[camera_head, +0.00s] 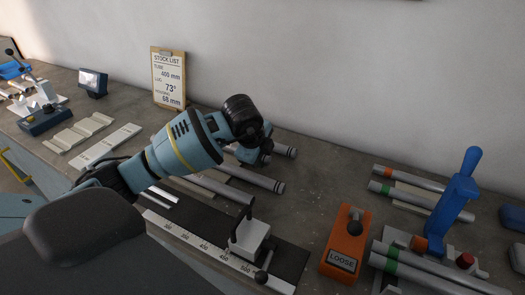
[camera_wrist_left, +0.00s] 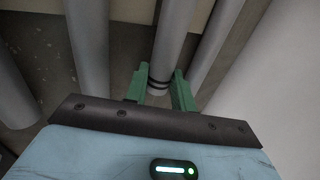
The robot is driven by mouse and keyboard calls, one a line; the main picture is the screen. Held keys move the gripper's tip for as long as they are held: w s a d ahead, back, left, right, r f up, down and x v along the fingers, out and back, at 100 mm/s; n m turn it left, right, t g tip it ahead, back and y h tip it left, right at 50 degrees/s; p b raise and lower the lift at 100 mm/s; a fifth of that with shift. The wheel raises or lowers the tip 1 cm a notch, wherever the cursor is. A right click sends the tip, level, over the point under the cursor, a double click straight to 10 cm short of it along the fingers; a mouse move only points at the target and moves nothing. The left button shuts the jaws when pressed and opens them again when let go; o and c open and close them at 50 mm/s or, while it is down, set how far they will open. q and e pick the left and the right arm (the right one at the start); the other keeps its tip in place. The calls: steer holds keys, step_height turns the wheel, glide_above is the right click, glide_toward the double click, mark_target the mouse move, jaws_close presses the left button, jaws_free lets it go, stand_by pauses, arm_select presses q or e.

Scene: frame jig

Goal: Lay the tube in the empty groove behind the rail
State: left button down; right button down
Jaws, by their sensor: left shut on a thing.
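My left gripper (camera_head: 262,158) reaches down over the tubes behind the rail; its fingers are mostly hidden in the head view. In the left wrist view its green fingers (camera_wrist_left: 160,88) are shut on a grey tube (camera_wrist_left: 173,45) with dark bands. Other tubes lie on both sides of it. In the head view a banded tube (camera_head: 257,178) lies in front of the gripper and another tube end (camera_head: 285,150) shows behind it. I cannot tell which of these is held, or whether it is lifted. The rail (camera_head: 190,240) carries a printed scale. The empty groove is not clear. My right gripper is not in view.
A white clamp block (camera_head: 250,238) with a dark handle sits on the rail. An orange "LOOSE" box (camera_head: 345,245) and a blue lever clamp (camera_head: 455,205) with banded tubes stand at right. Pale grooved blocks (camera_head: 80,132) lie at left. A stock list board (camera_head: 168,78) stands by the wall.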

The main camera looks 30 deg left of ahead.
arm_select(q)
steer(key=shift+f, duration=0.15)
stand_by(0.5)
steer(key=c, duration=1.1)
jaws_free()
steer(key=shift+f, duration=0.15)
steer(key=shift+s+d+f, duration=0.1)
steer(key=shift+s+f, duration=0.05)
steer(key=v, duration=0.8)
steer(key=shift+w+r, duration=0.25)
steer(key=shift+r, duration=0.15)
steer(key=shift+f, duration=0.1)
